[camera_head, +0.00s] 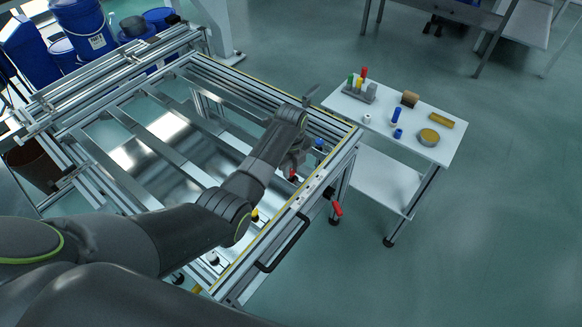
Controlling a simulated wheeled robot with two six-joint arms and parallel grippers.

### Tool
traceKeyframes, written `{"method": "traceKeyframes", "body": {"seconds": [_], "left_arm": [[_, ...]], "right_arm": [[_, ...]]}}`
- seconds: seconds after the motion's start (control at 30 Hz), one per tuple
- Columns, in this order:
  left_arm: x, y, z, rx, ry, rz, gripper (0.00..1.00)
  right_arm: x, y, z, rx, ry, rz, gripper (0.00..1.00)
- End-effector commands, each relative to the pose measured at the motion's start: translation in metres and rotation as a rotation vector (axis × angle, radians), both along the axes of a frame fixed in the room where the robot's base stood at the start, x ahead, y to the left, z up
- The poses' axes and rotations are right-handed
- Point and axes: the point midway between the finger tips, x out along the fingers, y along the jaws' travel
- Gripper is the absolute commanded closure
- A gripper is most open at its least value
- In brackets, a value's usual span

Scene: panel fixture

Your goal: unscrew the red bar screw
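The panel fixture (186,149) is a metal frame with cross bars. A small red-topped part (293,175), which looks like the red bar screw, stands at its right rail. My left arm reaches in from the left, and its gripper (296,164) points down directly above or at this red part. The fingertips are small and dark, so I cannot tell whether they are open, shut or touching it. A blue-topped part (319,144), a yellow one (254,215) and a white one (212,259) stand along the same rail. My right gripper is not in view.
A red handle (337,209) sticks out from the fixture's right side, near a black pull handle (284,243). A white side table (385,135) holds colored pegs, a tape roll and small parts. Blue drums (86,27) stand at back left. Floor at right is clear.

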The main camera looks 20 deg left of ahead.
Motion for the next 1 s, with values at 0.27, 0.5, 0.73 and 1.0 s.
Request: {"method": "traceKeyframes", "body": {"seconds": [0.27,0.5,0.73,1.0], "left_arm": [[0.0,0.0,0.001,0.001,0.001,0.011,0.99],[0.0,0.0,0.003,0.0,0.002,0.101,0.99],[0.0,0.0,0.004,0.001,0.003,0.28,0.99],[0.002,0.0,0.004,0.001,0.003,0.536,0.99]], "right_arm": [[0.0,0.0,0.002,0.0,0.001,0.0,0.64],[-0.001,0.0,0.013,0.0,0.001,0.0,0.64],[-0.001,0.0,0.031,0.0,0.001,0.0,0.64],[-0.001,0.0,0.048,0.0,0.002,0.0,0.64]]}}
